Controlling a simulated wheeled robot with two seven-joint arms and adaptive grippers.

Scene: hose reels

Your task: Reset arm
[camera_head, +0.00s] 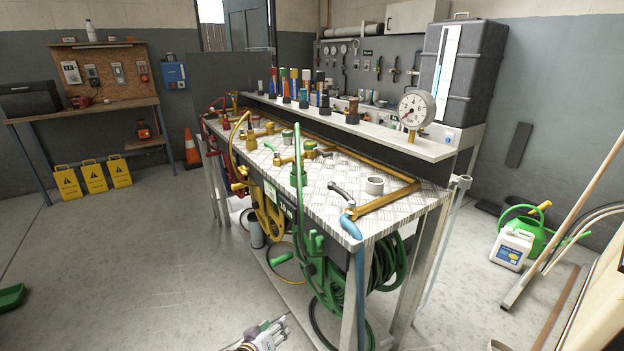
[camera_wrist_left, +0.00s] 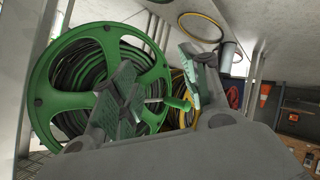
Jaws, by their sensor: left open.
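My left gripper (camera_head: 264,338) shows at the bottom edge of the head view, low in front of the bench and apart from the reels. In the left wrist view its two fingers (camera_wrist_left: 160,92) are spread, and nothing is held between them. The green hose reel (camera_wrist_left: 88,85), wound with dark hose, is beyond the fingers and partly hidden by the left one. Its green crank handle (camera_wrist_left: 179,103) shows in the gap between the fingers. In the head view the green reel (camera_head: 318,268) hangs under the bench's near end. My right gripper is not seen.
The metal-topped bench (camera_head: 335,205) carries yellow pipes and hoses. A yellow reel (camera_head: 270,215) hangs beside the green one. A pressure gauge (camera_head: 416,110) stands on the raised shelf. A jug (camera_head: 511,248) stands on the right.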

